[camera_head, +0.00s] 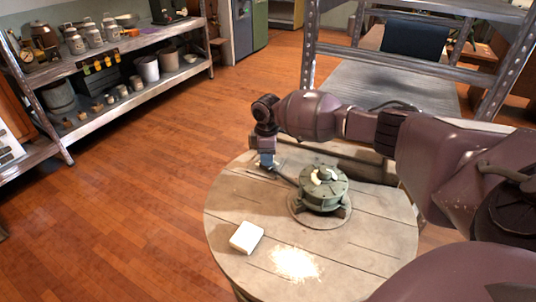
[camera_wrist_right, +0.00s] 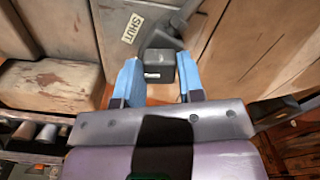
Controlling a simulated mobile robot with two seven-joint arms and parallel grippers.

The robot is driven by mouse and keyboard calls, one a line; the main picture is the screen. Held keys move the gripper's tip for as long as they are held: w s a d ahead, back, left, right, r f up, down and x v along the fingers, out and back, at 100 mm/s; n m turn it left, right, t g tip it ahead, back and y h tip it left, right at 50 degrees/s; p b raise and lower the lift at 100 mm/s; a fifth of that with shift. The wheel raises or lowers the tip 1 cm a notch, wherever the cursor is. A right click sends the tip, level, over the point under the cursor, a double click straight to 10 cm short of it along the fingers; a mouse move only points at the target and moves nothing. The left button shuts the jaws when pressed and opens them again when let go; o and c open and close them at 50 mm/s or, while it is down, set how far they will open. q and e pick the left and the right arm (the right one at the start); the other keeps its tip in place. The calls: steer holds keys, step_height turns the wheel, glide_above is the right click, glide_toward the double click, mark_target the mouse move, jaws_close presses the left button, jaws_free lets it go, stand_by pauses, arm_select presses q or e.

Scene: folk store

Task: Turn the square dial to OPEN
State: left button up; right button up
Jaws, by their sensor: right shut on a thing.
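A green round device (camera_head: 323,190) with cream pieces on top stands on the round wooden table (camera_head: 225,205). My right gripper (camera_head: 267,162) is at the device's left, near the table's back edge. In the right wrist view my right gripper (camera_wrist_right: 160,82) has its blue fingers shut on a dark square block, which I take as the square dial (camera_wrist_right: 160,67). A cream label reading SHUT (camera_wrist_right: 131,28) is just beyond it, at its upper left. No OPEN label is readable. In the head view the gripper hides the dial. My left gripper is not in view.
A white box (camera_head: 246,237) and a pale powdery patch (camera_head: 296,263) are on the table's front. A metal shelf frame (camera_head: 310,45) stands behind the table. Shelves with pots (camera_head: 148,67) are at the upper left. The wooden floor at left is clear.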

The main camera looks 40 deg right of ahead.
steer(key=n, duration=0.2)
steer(key=shift+n, duration=0.4)
steer(key=n, duration=0.3)
steer(key=shift+n, duration=0.3)
steer(key=n, duration=0.3)
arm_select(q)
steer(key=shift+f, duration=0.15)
arm_select(e)
steer(key=shift+s+n, duration=0.1)
steer(key=shift+n, duration=1.2)
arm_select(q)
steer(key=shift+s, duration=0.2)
arm_select(e)
steer(key=o, duration=0.9)
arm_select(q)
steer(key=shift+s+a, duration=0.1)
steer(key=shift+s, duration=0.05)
